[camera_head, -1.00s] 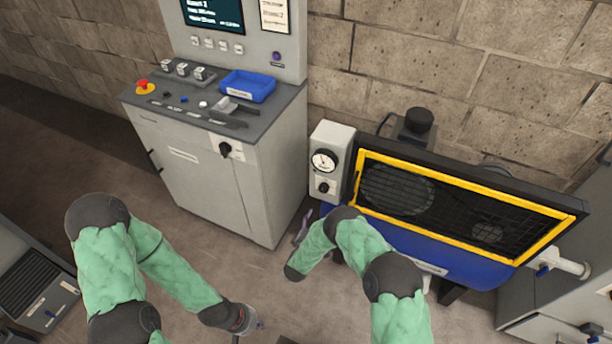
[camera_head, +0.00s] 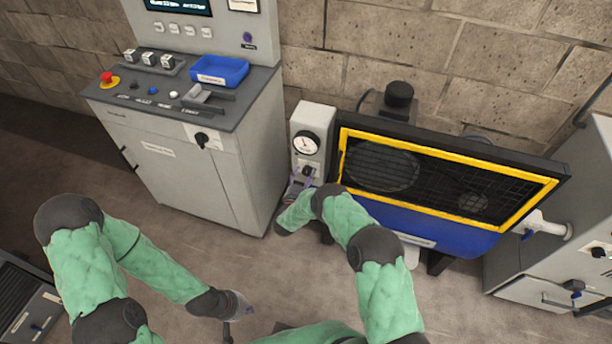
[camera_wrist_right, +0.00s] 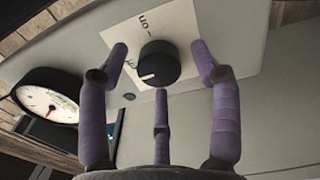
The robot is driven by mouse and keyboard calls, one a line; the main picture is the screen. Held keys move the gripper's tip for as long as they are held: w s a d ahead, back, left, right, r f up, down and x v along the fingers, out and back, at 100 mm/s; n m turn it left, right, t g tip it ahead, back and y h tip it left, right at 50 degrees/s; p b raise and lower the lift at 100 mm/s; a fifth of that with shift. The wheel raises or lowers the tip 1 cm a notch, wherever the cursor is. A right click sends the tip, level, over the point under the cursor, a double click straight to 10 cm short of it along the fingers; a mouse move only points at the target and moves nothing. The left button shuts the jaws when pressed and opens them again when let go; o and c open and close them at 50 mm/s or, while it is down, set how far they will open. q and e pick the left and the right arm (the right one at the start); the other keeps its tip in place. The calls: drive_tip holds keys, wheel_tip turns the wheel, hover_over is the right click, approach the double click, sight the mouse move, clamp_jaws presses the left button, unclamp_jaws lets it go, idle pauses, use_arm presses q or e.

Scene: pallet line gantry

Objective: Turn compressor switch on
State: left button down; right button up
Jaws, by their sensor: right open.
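The compressor switch is a round black knob (camera_wrist_right: 158,64) with a white pointer mark, on a white label plate. It sits on the grey control box (camera_head: 315,120), below a dial gauge (camera_head: 306,143), at the left end of the compressor. In the head view the knob (camera_head: 308,171) is partly visible just above my right gripper (camera_head: 297,187). In the right wrist view my right gripper (camera_wrist_right: 160,68) is open, its three purple fingers spread around the knob, with no clear contact. My left gripper (camera_head: 236,306) hangs low over the floor, its fingers small and unclear.
The compressor's blue tank (camera_head: 430,228) and yellow-framed guard (camera_head: 450,147) stand right of the control box. A grey console (camera_head: 185,165) with a blue tray (camera_head: 219,70) and a red stop button (camera_head: 107,77) stands to the left. Another cabinet (camera_head: 550,260) is at the right.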

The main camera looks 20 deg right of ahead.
drive_tip(key=shift+w+d, duration=0.25)
drive_tip(key=shift+w, duration=0.15)
drive_tip(key=c, duration=1.1)
drive_tip(key=shift+c, duration=0.2)
